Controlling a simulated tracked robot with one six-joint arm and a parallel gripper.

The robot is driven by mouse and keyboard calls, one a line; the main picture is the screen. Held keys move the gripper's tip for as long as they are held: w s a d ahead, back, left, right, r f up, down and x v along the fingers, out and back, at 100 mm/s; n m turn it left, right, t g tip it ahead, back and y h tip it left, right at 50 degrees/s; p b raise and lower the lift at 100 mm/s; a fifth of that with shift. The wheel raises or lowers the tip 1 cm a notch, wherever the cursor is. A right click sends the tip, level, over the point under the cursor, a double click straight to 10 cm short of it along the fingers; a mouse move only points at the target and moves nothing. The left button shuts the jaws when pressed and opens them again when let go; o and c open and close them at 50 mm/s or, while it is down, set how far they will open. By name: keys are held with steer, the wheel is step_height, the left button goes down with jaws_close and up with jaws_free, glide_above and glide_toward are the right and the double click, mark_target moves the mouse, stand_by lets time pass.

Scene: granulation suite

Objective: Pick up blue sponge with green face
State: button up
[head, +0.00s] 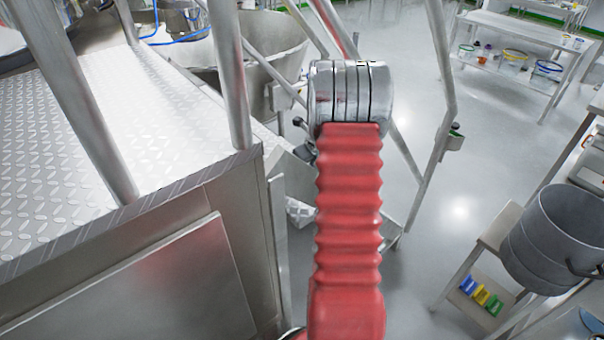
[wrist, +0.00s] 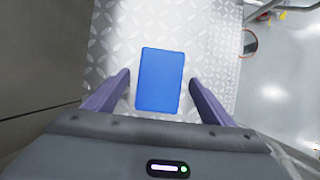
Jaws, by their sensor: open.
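A blue rectangular block (wrist: 160,80), which looks like the sponge, lies on a diamond-plate metal step (wrist: 205,40) in the wrist view. Only its blue side shows; no green face is visible. My gripper (wrist: 160,90) is open, with one dark purple finger on each side of the block and a gap on both sides. I cannot tell how far above the step the fingertips are. In the head view my red arm hides the gripper, and the block is not visible there.
A metal platform with a diamond-plate top (head: 110,120) and steel posts stands at left in the head view. Handrails (head: 440,90) run right of my arm. A grey drum (head: 560,235) stands at lower right. Open floor (head: 480,130) lies between.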

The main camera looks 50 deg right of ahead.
stand_by(0.4)
steer(key=c, duration=1.2)
steer(key=shift+r, duration=0.95)
steer(key=shift+s+t, duration=0.2)
steer(key=shift+t, duration=0.3)
steer(key=shift+s+a+t, duration=0.1)
steer(key=shift+s+t, duration=0.05)
steer(key=shift+t, duration=0.25)
